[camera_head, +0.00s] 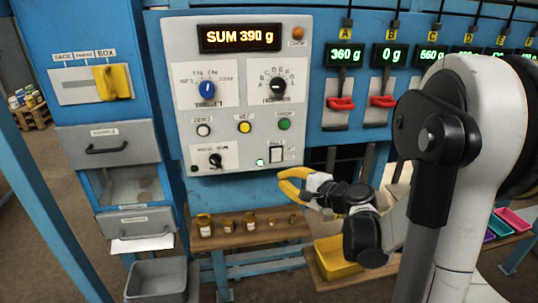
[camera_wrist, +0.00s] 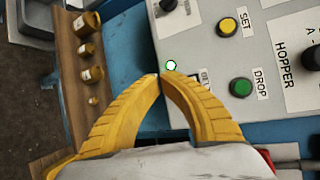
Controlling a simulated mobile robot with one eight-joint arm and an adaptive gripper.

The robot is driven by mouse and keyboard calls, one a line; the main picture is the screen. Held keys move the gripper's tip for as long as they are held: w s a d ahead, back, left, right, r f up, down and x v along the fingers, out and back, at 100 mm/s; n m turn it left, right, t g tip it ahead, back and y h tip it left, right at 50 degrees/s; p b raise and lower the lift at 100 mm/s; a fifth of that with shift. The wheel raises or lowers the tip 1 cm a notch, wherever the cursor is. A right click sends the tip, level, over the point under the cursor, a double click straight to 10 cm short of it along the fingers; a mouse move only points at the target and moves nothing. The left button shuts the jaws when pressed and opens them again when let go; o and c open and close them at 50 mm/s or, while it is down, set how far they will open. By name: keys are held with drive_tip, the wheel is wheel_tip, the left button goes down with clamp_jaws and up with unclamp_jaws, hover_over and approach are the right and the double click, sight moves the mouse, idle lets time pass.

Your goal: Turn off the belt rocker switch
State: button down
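The belt rocker switch (camera_head: 276,154) is a small dark-framed switch with a pale face at the lower right of the grey control panel (camera_head: 230,155). A small lamp (camera_head: 260,162) just left of it glows green. My gripper (camera_head: 281,180) has yellow fingers and is just below the switch in the head view. In the wrist view my gripper (camera_wrist: 161,76) has its fingertips together with nothing between them, close to the lamp (camera_wrist: 171,65). I cannot tell whether the fingertips touch the panel.
A green DROP button (camera_wrist: 241,87) and yellow SET button (camera_wrist: 227,26) are near the fingers. Red levers (camera_head: 341,103) are to the right. A yellow bin (camera_head: 335,262) stands below my arm.

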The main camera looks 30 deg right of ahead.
sight(272, 156)
drive_tip(key=shift+w+d, duration=0.1)
drive_tip(key=shift+w, duration=0.15)
drive_tip(key=shift+w+d+r+p, duration=0.15)
drive_tip(key=shift+w+d, duration=0.25)
drive_tip(key=shift+w, duration=0.95)
drive_tip(key=shift+w+d+r+p, duration=0.2)
drive_tip(key=shift+w+d, duration=0.15)
drive_tip(key=shift+w, duration=1)
drive_tip(key=shift+w+d+r+p, duration=0.15)
drive_tip(key=shift+w+d, duration=0.25)
drive_tip(key=shift+w, duration=0.95)
drive_tip(key=shift+w, duration=0.1)
drive_tip(key=shift+w+d, duration=0.1)
drive_tip(key=shift+w, duration=0.2)
drive_tip(key=shift+w+d+r, duration=0.1)
drive_tip(key=shift+w, duration=0.2)
drive_tip(key=shift+s, duration=0.1)
drive_tip(key=shift+s+a+b, duration=0.25)
drive_tip(key=shift+s+b, duration=0.05)
drive_tip(key=shift+s, duration=0.35)
